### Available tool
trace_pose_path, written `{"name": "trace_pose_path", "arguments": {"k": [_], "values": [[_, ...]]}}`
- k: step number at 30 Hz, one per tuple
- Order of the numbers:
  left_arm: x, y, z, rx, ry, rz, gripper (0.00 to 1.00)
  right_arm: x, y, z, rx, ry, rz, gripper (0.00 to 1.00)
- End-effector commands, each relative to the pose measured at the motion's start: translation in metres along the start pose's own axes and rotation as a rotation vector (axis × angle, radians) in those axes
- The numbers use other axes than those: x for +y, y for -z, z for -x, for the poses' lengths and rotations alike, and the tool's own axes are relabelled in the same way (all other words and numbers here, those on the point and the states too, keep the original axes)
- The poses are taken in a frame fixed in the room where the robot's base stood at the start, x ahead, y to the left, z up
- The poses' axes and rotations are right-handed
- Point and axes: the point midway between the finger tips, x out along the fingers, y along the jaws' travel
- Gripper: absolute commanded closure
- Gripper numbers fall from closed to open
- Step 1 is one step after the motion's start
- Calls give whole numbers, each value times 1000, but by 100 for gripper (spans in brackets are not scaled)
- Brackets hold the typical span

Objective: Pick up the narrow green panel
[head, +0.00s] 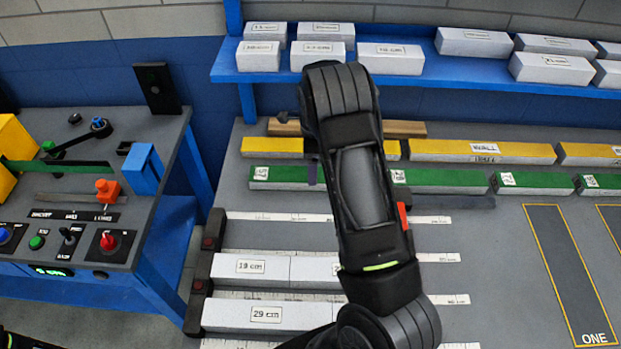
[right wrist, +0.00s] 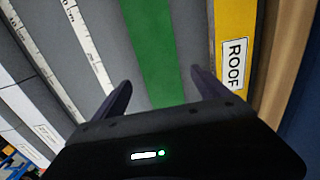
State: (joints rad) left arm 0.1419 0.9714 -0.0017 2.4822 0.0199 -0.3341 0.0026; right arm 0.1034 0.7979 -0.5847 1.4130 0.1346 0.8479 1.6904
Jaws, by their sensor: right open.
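A row of green panels lies on the grey bench in the head view. The leftmost one (head: 280,175) runs behind my right arm, and a green panel with a label (head: 440,180) shows on the arm's other side; I cannot tell if they are one piece. My right gripper (right wrist: 160,90) is open and empty above this row. In the right wrist view a green panel (right wrist: 152,45) lies between its two fingers, apart from both. In the head view my right arm hides most of the gripper. My left gripper is not in view.
Yellow panels (head: 480,150) lie just behind the green row; one labelled ROOF (right wrist: 235,45) is close to a right finger. White panels (head: 245,268) lie in front beside rulers. A blue shelf (head: 440,80) holds white blocks. A control console (head: 75,220) stands left.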

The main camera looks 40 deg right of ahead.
Motion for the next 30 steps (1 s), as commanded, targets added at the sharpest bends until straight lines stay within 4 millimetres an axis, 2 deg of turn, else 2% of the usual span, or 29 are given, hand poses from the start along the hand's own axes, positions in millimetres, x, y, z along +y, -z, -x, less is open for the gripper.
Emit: {"name": "trace_pose_path", "arguments": {"k": [5,8,12,15,30], "values": [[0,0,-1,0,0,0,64,0,0,-4,1,-1,0,15],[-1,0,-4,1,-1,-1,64,0,-1,-15,1,-3,1,15],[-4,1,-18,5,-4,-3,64,-2,-1,-40,1,-2,-1,15],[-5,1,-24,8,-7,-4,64,-2,-1,-50,1,-1,0,15],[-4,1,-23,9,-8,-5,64,-2,-1,-52,0,0,0,15]]}}
